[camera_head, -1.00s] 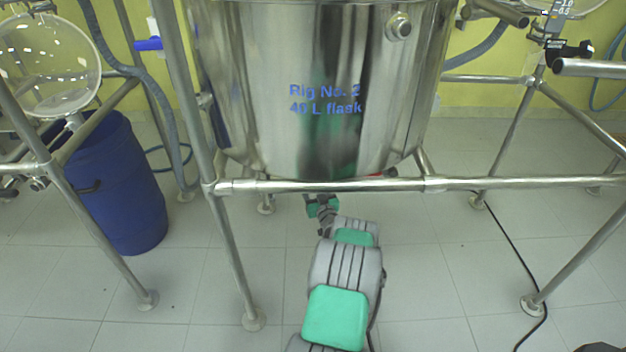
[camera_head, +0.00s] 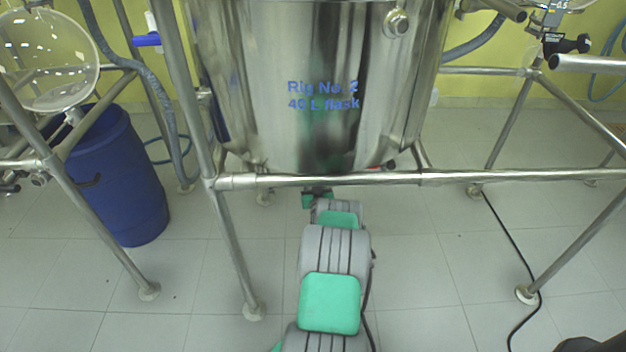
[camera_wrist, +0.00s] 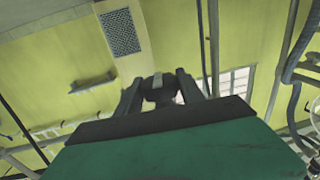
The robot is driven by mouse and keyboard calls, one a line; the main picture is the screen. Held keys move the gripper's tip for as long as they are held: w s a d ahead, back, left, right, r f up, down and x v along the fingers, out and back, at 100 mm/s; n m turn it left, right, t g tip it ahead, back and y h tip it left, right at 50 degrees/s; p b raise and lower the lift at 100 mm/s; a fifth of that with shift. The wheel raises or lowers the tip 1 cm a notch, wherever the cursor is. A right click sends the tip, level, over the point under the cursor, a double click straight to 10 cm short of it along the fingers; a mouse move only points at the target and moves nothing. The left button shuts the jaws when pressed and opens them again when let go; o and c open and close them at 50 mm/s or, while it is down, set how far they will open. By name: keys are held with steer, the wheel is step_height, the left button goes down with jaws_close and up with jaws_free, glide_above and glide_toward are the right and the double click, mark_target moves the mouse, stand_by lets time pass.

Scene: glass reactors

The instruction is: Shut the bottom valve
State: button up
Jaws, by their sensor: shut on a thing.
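The steel vessel (camera_head: 250,90) marked "Rig No. 2, 40 L flask" stands in a tube frame. Its underside and outlet are hidden in the head view, where my arm reaches under the front rail. My gripper itself is not clearly visible there. In the wrist view, my gripper (camera_wrist: 158,86) points upward, with one dark finger on each side of a dark, rounded piece with a lighter strip, the bottom valve's handle (camera_wrist: 158,93) by its place. The fingers are shut on it. The valve body and the handle's exact angle cannot be made out.
The horizontal front rail (camera_head: 400,178) crosses above my arm. Frame legs stand left (camera_head: 235,265) and right (camera_head: 555,245). A blue drum (camera_head: 125,190) is at the left, and a black cable (camera_head: 510,240) lies on the right. The tiled floor around my arm is largely clear.

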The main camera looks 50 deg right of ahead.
steer(key=shift+w+a+f+n+t+y+b, duration=0.2)
steer(key=shift+w+f+n+t+y+b, duration=0.15)
steer(key=shift+b, duration=0.6)
steer(key=shift+c, duration=0.3)
steer(key=n+t+y+b, duration=0.1)
steer(key=y+b, duration=0.1)
steer(key=b, duration=0.1)
steer(key=n+t+y+b, duration=0.1)
steer(key=n+y+b, duration=0.1)
steer(key=b, duration=0.1)
steer(key=shift+a+f+y+b, duration=0.1)
steer(key=shift+a+y+b, duration=0.15)
steer(key=shift+b, duration=0.15)
steer(key=shift+n+t+y+b, duration=0.3)
steer(key=shift+y+b, duration=0.2)
steer(key=shift+b, duration=0.5)
steer(key=n+y+b, duration=0.2)
steer(key=y+b, duration=0.2)
steer(key=b, duration=0.4)
steer(key=shift+n+t+b, duration=0.35)
steer(key=shift+d+r+n+y, duration=0.1)
steer(key=shift+r+n+y, duration=0.25)
steer(key=shift+y, duration=0.45)
steer(key=shift+f+n+y, duration=0.15)
steer(key=shift+n+y, duration=0.2)
steer(key=shift+y, duration=0.05)
steer(key=o, duration=1.1)
